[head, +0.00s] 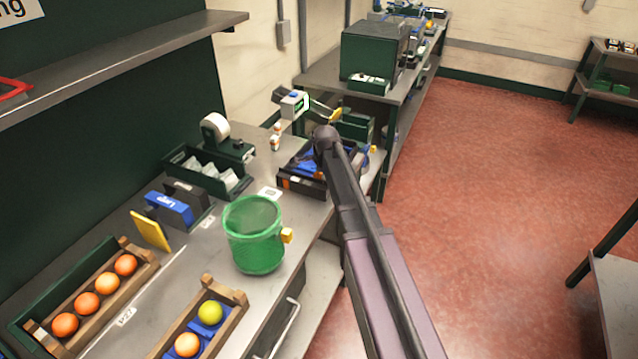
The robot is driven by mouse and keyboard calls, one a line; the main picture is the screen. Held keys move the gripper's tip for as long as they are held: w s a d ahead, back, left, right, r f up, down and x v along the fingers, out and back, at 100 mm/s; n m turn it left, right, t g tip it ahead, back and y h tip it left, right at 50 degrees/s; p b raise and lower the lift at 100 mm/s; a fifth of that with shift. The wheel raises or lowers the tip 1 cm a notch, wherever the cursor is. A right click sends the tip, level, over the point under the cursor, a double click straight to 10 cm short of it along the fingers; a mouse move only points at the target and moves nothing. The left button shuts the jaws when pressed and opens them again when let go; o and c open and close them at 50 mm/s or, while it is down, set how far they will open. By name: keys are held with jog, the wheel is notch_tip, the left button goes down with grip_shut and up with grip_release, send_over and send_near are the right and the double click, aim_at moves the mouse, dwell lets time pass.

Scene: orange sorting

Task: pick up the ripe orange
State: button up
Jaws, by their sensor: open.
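A ripe-coloured orange (187,345) sits in the near wooden crate (237,302) at the bottom of the head view. Beside it in the same crate lies a yellow-green fruit (210,312), on a blue insert. A second wooden crate (143,256) at the left holds a row of several orange fruits (107,283). My arm reaches up from the lower right towards the middle of the view, beyond and right of the crates. I cannot make out my gripper, and nothing touches the ripe orange.
A green bucket (256,243) stands on the grey bench behind the near crate. Beyond it are a black tray (312,187), a parts bin (205,172) and a tape dispenser (232,142). A shelf (130,45) overhangs the left. Red floor (500,180) is open at the right.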

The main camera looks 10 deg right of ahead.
jog(key=shift+f, duration=0.25)
dwell(0.4)
jog(key=c, duration=0.8)
jog(key=shift+r, duration=0.25)
notch_tip(320, 180, up, 3)
jog(key=p, duration=0.3)
jog(key=shift+r+p, duration=0.3)
jog(key=shift+p, duration=0.2)
jog(key=s+d, duration=0.3)
jog(key=s, duration=0.1)
jog(key=s+d, duration=0.3)
jog(key=s, duration=0.1)
jog(key=s+d+r, duration=0.1)
jog(key=s+d, duration=0.2)
jog(key=s, duration=0.1)
jog(key=shift+s+d+p, duration=0.25)
jog(key=shift+s+p, duration=0.15)
